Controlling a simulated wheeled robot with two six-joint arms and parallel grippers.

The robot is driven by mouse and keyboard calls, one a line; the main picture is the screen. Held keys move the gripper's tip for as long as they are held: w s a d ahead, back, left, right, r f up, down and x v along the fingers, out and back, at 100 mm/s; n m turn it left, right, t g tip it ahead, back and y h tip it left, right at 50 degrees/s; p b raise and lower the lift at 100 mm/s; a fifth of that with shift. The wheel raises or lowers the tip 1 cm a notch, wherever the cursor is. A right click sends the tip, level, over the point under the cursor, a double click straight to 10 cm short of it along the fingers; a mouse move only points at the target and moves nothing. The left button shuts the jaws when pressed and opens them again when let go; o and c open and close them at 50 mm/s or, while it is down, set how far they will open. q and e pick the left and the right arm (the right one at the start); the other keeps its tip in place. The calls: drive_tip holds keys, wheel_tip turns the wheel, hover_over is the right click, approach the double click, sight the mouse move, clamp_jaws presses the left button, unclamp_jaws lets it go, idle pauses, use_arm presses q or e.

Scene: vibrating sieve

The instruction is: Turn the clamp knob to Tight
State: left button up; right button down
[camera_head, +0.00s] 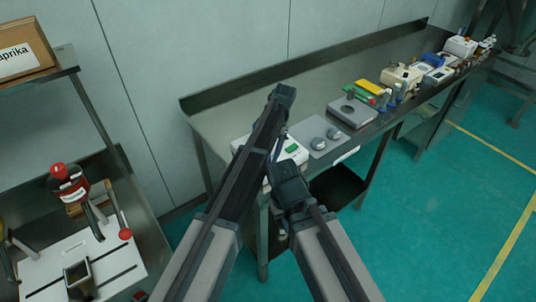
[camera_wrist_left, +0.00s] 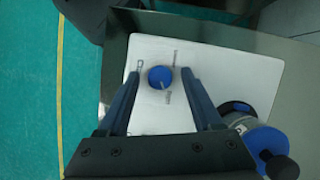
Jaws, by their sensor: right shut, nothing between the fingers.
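The blue clamp knob (camera_wrist_left: 160,77) sits on a white plate (camera_wrist_left: 150,50) in the left wrist view. A pale mark shows at its lower edge, on the side of the lower small label. The lettering around the knob is too small to read surely. My left gripper (camera_wrist_left: 160,73) is open, with one finger on each side of the knob and a gap visible on both sides. In the head view I cannot pick out the knob, and my arms cover part of the bench. My right gripper (camera_head: 281,147) is shut and empty, partly hidden close to my left arm.
A metal bench (camera_head: 230,112) runs to the back right. It bears a white device with a green button (camera_head: 291,149), a grey plate with round discs (camera_head: 320,133) and several instruments farther off. A shelf with a paprika box (camera_head: 22,50) stands at left. Teal floor is clear at right.

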idle(0.3)
use_arm(q)
drive_tip(key=p+v, duration=1.2)
drive_tip(key=v, duration=0.1)
drive_tip(key=shift+d+r+p, duration=0.15)
drive_tip(key=shift+r+p, duration=0.15)
drive_tip(key=shift+p, duration=0.1)
drive_tip(key=shift+w, duration=0.1)
drive_tip(key=s+a+f+n+t+b, duration=0.1)
drive_tip(key=s+a+f+b, duration=0.1)
drive_tip(key=s, duration=0.8)
drive_tip(key=s+a+f+n+t+h+b, duration=0.1)
drive_tip(key=s+a+f+b, duration=0.2)
drive_tip(key=s, duration=0.8)
drive_tip(key=s+a+f+n+t+b, duration=0.1)
drive_tip(key=s+a+f+n+b, duration=0.1)
drive_tip(key=s, duration=0.8)
wheel_tip(320, 180, down, 2)
drive_tip(key=a+b, duration=0.1)
drive_tip(key=a, duration=0.1)
drive_tip(key=shift+s+a+f+h, duration=0.2)
drive_tip(key=shift+a+h, duration=0.1)
drive_tip(key=shift+a, duration=0.1)
